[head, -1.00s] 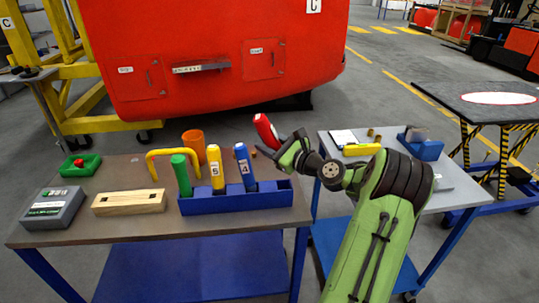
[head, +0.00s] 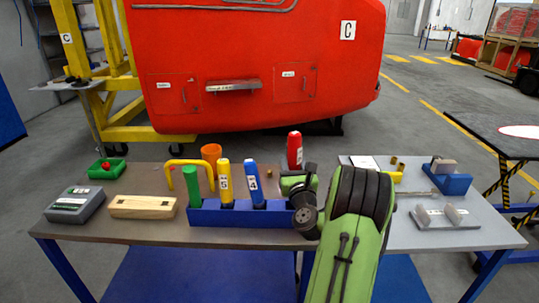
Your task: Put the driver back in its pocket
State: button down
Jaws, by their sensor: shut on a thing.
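The red driver (head: 295,150) stands near upright in my gripper (head: 298,176), with its red handle showing above the fingers. My gripper is shut on it, over or just behind the right end of the blue rack (head: 235,217). The driver's lower part is hidden behind my gripper and wrist, so I cannot tell whether it touches the rack. A green driver (head: 192,187), a yellow driver (head: 225,184) and a blue driver (head: 255,186) stand in the rack's pockets. The rack's right end is partly hidden by my wrist.
An orange cup (head: 211,153) and a yellow handle (head: 178,163) stand behind the rack. A wooden block (head: 142,206), a grey box (head: 75,204) and a green tray (head: 107,170) are at left. A grey table (head: 480,236) with parts adjoins at right. A red nosecone (head: 250,60) is beyond.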

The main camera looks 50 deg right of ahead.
jog(key=shift+s+f+m+h, duration=0.2)
jog(key=shift+f+m+h, duration=0.1)
jog(key=shift+f, duration=0.05)
notch_tip(320, 180, down, 6)
jog(key=b, duration=0.7)
jog(key=shift+f, duration=0.2)
jog(key=shift+f+b, duration=0.6)
jog(key=shift+f, duration=0.05)
jog(key=shift+c, duration=2.4)
grip_release()
